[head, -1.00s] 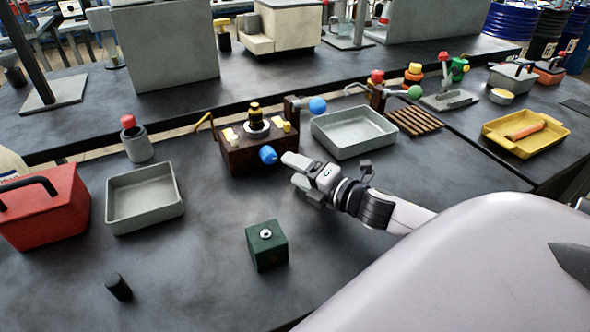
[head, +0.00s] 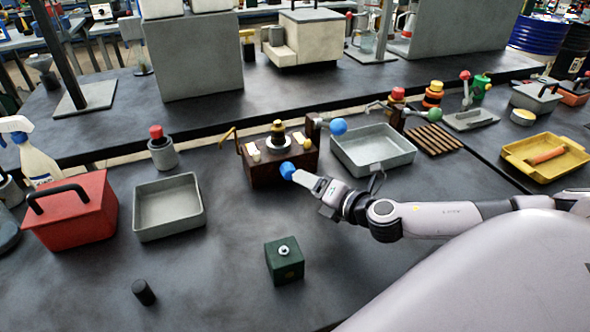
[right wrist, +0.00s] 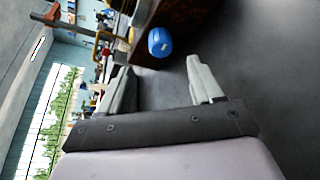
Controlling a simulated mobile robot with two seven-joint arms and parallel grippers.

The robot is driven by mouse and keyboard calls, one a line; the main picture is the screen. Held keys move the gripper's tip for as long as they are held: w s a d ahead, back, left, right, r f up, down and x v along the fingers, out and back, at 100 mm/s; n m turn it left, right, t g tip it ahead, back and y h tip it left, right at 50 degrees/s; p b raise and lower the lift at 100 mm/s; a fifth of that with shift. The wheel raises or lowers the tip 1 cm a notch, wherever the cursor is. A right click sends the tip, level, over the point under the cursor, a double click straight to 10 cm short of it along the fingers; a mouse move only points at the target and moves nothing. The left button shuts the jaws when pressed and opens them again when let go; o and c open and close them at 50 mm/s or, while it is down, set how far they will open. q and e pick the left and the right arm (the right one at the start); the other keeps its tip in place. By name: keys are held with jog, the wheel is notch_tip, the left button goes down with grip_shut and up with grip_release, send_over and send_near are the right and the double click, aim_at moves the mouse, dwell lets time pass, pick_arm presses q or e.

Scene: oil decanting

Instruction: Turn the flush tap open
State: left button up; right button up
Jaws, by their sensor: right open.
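A dark brown box (head: 260,172) stands in the middle of the bench. A blue knob (head: 287,170) sticks out of its front; I cannot tell for sure that this is the flush tap. My right gripper (head: 302,179) is at the box's front right, its fingertips close to the knob. In the right wrist view the jaws (right wrist: 160,64) are apart and empty, and the blue knob (right wrist: 160,41) lies just beyond the fingertips, between their lines. Contact does not show. A second blue ball (head: 338,126) is on a lever at the box's right. My left gripper is out of view.
A grey tray (head: 373,168) stands right of the box, another grey tray (head: 169,234) to the left. A red toolbox (head: 70,236) is far left. A green block (head: 284,277) and a black peg (head: 143,291) stand in front. The bench between is clear.

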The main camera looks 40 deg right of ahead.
aim_at(292, 174)
jog(key=shift+w+d, duration=0.1)
jog(key=shift+d, duration=0.1)
jog(key=x, duration=0.4)
jog(key=shift+w+p, duration=0.4)
jog(key=shift+x, duration=1.05)
jog(key=shift+a+f, duration=0.1)
